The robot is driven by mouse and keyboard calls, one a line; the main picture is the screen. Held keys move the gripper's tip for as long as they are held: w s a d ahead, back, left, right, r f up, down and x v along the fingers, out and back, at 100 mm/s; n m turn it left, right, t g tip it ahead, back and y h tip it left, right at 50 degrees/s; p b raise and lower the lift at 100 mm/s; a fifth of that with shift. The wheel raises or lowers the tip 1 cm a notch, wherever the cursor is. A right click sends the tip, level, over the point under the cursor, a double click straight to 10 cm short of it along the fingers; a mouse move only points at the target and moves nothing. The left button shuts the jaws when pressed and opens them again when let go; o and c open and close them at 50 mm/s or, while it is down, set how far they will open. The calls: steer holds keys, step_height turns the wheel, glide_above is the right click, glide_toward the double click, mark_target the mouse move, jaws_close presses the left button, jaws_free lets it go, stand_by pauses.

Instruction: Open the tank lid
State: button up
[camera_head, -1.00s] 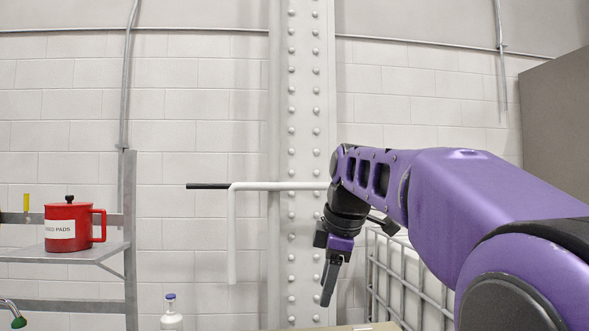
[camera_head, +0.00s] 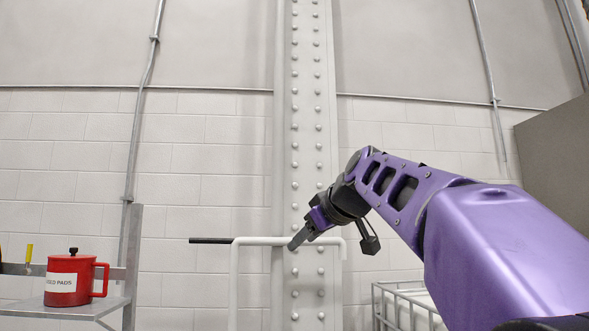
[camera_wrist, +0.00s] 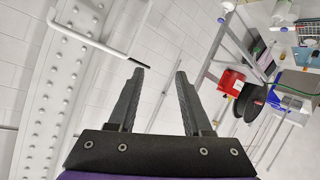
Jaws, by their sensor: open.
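My gripper (camera_head: 294,242) points down and left in the head view, in front of the riveted column, with the white pipe behind its tip. In the wrist view its two dark fingers (camera_wrist: 160,74) stand apart with nothing between them. A white caged container (camera_head: 408,305), perhaps the tank, shows only its upper corner at the lower right of the head view, partly behind my arm. I cannot make out a tank lid in either view. My gripper is above and left of the cage in the picture, apart from it.
A white bent pipe with a black end (camera_head: 260,241) crosses the column (camera_head: 307,120). A red lidded pot (camera_head: 75,278) stands on a metal shelf (camera_head: 88,309) at left. A grey cabinet (camera_head: 556,150) is at right.

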step_height(320, 180, up, 16)
steer(key=s+m+t+y, duration=0.1)
steer(key=s+m+t, duration=0.2)
steer(key=m+t, duration=0.2)
steer(key=shift+d+f+m+t+b, duration=0.25)
steer(key=shift+d+m+t+b, duration=0.1)
steer(key=shift+m, duration=0.25)
steer(key=shift+w, duration=0.1)
